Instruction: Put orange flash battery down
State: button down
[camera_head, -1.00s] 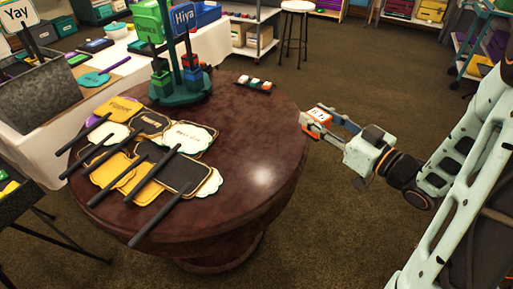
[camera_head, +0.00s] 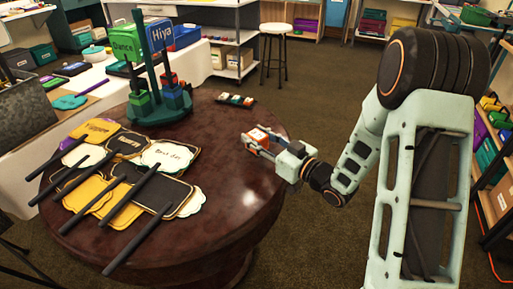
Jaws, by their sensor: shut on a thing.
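The orange flash battery (camera_head: 257,135) is a small orange block with a white marked top. My gripper (camera_head: 264,142) is shut on it. In the head view the battery and gripper show over the right edge of the round dark wooden table (camera_head: 222,178). I cannot tell whether the battery touches the tabletop or is held a little above it.
Several paddle signs with dark handles (camera_head: 142,190) cover the table's left part. A small dark tray with several batteries (camera_head: 236,100) lies at the back right. The table's middle right is clear.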

jog(key=shift+w+a+f+b, duration=0.1)
jog(key=shift+f+b, duration=0.3)
jog(key=shift+f, duration=1.15)
jog(key=shift+f, duration=0.1)
jog(key=shift+f, duration=0.15)
jog(key=c, duration=1.3)
grip_release()
